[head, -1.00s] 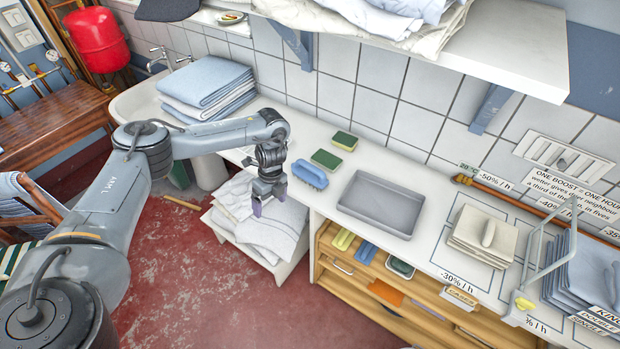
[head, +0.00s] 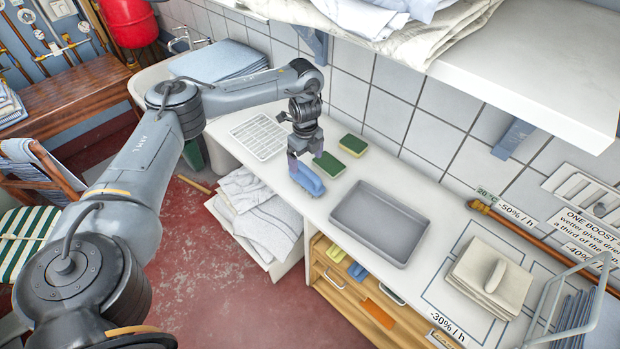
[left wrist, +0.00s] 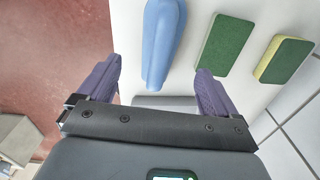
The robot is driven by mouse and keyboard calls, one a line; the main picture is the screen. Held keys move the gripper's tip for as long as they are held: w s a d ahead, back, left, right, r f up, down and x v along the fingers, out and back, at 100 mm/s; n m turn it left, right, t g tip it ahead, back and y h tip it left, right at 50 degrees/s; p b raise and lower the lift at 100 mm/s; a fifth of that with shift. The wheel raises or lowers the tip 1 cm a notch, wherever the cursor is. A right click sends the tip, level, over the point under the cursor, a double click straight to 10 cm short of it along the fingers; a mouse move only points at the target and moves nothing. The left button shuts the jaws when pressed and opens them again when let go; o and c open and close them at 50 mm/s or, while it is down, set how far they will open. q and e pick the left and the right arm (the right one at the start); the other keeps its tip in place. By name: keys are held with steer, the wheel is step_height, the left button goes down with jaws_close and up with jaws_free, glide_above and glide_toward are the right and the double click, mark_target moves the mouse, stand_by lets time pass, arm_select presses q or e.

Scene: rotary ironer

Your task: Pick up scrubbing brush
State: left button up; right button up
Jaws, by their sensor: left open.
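The blue scrubbing brush (head: 308,180) lies on the white counter, left of the grey tray. In the left wrist view the brush (left wrist: 162,40) shows as a smooth blue handle between the lines of the two fingers, beyond the fingertips. My left gripper (head: 306,162) is open and empty, just above and behind the brush in the head view. Its purple fingers (left wrist: 154,80) stand apart, one to each side of the brush's line. I cannot tell whether a finger touches it. My right gripper is not in view.
Two green-and-yellow sponges (head: 329,164) (head: 353,145) lie close behind and right of the brush. The grey tray (head: 381,222) is to the right. A white drain grid (head: 259,136) lies left. The tiled wall (head: 389,82) and a shelf (head: 530,70) bound the back.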

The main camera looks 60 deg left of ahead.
mark_target(306, 168)
arm_select(q)
steer(key=shift+s+f, duration=0.15)
steer(key=shift+f, duration=0.95)
steer(key=shift+f+p, duration=0.4)
steer(key=shift+f, duration=0.15)
steer(key=shift+f+p, duration=0.5)
steer(key=shift+f, duration=1.85)
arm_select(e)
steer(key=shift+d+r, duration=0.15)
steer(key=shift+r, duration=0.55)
arm_select(q)
steer(key=c, duration=1.2)
